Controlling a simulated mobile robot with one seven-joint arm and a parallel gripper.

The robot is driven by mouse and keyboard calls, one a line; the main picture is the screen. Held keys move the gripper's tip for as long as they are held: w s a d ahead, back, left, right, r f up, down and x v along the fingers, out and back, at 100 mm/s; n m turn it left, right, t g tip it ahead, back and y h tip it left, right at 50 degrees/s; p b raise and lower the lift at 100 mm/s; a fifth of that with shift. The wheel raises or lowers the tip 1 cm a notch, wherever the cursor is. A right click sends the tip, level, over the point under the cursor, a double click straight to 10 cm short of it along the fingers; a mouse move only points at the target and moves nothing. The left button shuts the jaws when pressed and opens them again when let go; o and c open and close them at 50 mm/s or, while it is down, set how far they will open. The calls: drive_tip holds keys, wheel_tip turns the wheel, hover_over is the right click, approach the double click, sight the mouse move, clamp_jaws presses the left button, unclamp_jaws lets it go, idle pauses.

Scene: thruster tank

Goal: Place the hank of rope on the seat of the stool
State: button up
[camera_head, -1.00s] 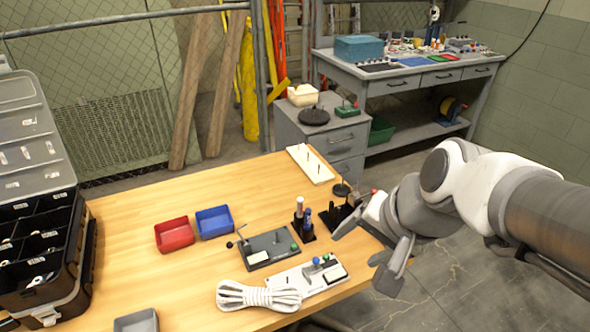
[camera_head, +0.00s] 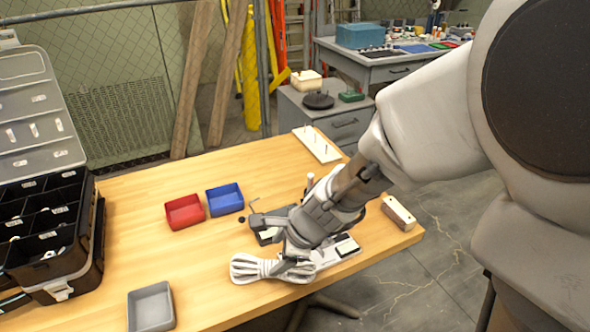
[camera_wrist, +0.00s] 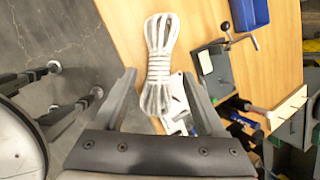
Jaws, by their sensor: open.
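The hank of rope (camera_head: 250,268) is a white bundle, pinched at its middle, lying on the front edge area of the wooden table. In the wrist view the hank (camera_wrist: 158,45) lies ahead of and between my fingers. My gripper (camera_head: 288,264) is over the hank's right end in the head view, hiding part of it. In the wrist view my gripper (camera_wrist: 159,76) is open, one finger to each side of the hank; I cannot tell how far above it they are. I cannot make out the stool's seat in either view.
The wooden table (camera_head: 215,300) holds a red bin (camera_head: 184,212), a blue bin (camera_head: 225,199), a grey bin (camera_head: 151,308) and a black organizer case (camera_head: 50,240). A white fixture (camera_head: 340,250) lies close to the hank's right. Bare floor (camera_head: 440,270) shows right of the table.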

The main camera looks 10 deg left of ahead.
sight(260, 267)
drive_tip(key=b+x, duration=0.5)
drive_tip(key=x, duration=0.6)
drive_tip(key=shift+a+f, duration=0.15)
drive_tip(key=shift+a, duration=0.1)
clamp_jaws()
